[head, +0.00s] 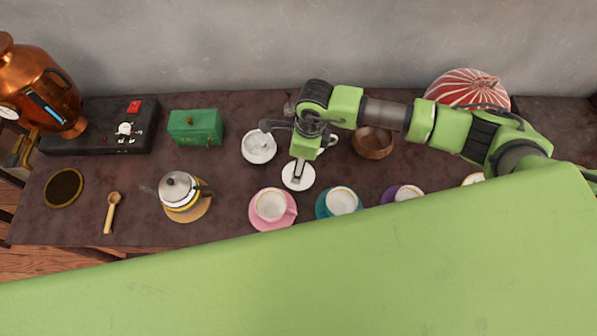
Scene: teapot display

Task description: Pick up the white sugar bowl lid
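The white sugar bowl (258,152) stands on the dark table, left of my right gripper. A flat round white piece (305,182), which looks like the lid, lies to the right of and nearer than the bowl. I cannot tell for sure that it is the lid. My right gripper (282,151) is open, its fingers spread wide. One finger reaches over the far edge of the bowl and the other over the white piece. I cannot tell whether either touches. My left gripper is not in view.
Pink (271,207), teal (341,202) and purple (405,194) cups stand in front. A wooden bowl (373,145) is right, a green box (195,126) and teapot (180,190) left. A copper urn (40,85) is far left. A wall closes the back.

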